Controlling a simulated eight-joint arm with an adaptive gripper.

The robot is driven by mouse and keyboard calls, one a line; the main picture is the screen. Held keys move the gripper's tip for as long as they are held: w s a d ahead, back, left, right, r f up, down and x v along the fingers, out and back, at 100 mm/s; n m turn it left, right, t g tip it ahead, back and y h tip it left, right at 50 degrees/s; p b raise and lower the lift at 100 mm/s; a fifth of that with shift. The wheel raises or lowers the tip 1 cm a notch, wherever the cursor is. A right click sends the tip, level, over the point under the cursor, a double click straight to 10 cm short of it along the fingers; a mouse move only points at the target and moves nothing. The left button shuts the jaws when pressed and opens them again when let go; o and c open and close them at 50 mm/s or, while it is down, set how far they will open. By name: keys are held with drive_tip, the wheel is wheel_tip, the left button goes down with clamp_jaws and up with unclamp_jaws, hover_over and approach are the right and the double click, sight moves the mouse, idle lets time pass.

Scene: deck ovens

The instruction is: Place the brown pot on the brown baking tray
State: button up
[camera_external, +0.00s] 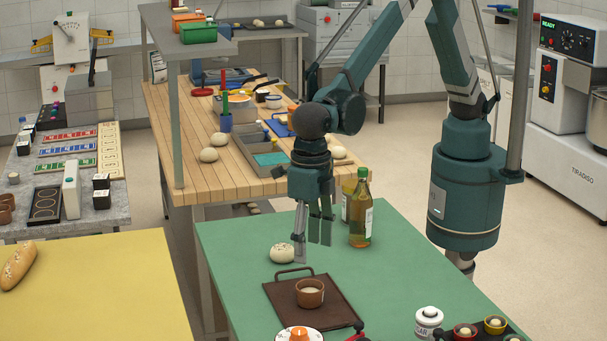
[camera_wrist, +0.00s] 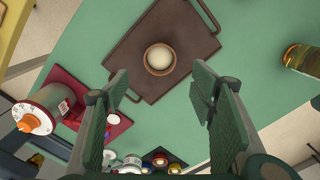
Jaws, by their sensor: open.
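The brown pot (camera_external: 309,298), a small round cup with pale contents, stands upright on the brown baking tray (camera_external: 280,297), near its middle. In the wrist view the pot (camera_wrist: 148,66) also shows on the tray (camera_wrist: 128,52), inside its edges. The tray lies on the green tabletop with a handle at its far end. My gripper (camera_external: 313,240) is above the green table, behind and above the pot in the external view, and not touching it. In the wrist view its fingers (camera_wrist: 163,100) are wide apart with nothing between them.
A bottle (camera_external: 361,215) stands right of my gripper, with another behind it. A white jar (camera_external: 429,322) and a dark tray with small pots (camera_external: 466,331) are at the front right.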

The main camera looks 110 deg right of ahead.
idle(0.3)
drive_tip(key=s+d+r+m+t, duration=0.1)
drive_tip(key=s+d+r+m, duration=0.25)
drive_tip(key=d+r, duration=0.5)
drive_tip(key=s+d+r+m+t+y, duration=0.1)
drive_tip(key=s+d+r+m, duration=0.3)
drive_tip(key=d, duration=0.8)
drive_tip(key=s+d+r+m+t, duration=0.1)
drive_tip(key=s+d+r+m, duration=0.1)
drive_tip(key=d+r+m, duration=0.5)
drive_tip(key=s+d+r+m+t, duration=0.1)
drive_tip(key=s+d+r+m, duration=0.1)
drive_tip(key=s+d, duration=0.5)
drive_tip(key=s+d+r+m+t, duration=0.1)
drive_tip(key=s+d+r+m, duration=0.3)
drive_tip(key=d, duration=0.6)
drive_tip(key=s+d+f+m, duration=0.2)
drive_tip(key=s+d, duration=0.1)
drive_tip(key=s, duration=0.2)
drive_tip(key=s+d+f+m+t, duration=0.1)
drive_tip(key=s+d+f+m, duration=0.1)
drive_tip(key=s, duration=0.3)
drive_tip(key=s+d+f+m+t+h, duration=0.1)
drive_tip(key=s+d+f+m, duration=0.1)
drive_tip(key=s+d+f, duration=0.1)
drive_tip(key=shift+s+d, duration=0.75)
drive_tip(key=shift+s, duration=0.35)
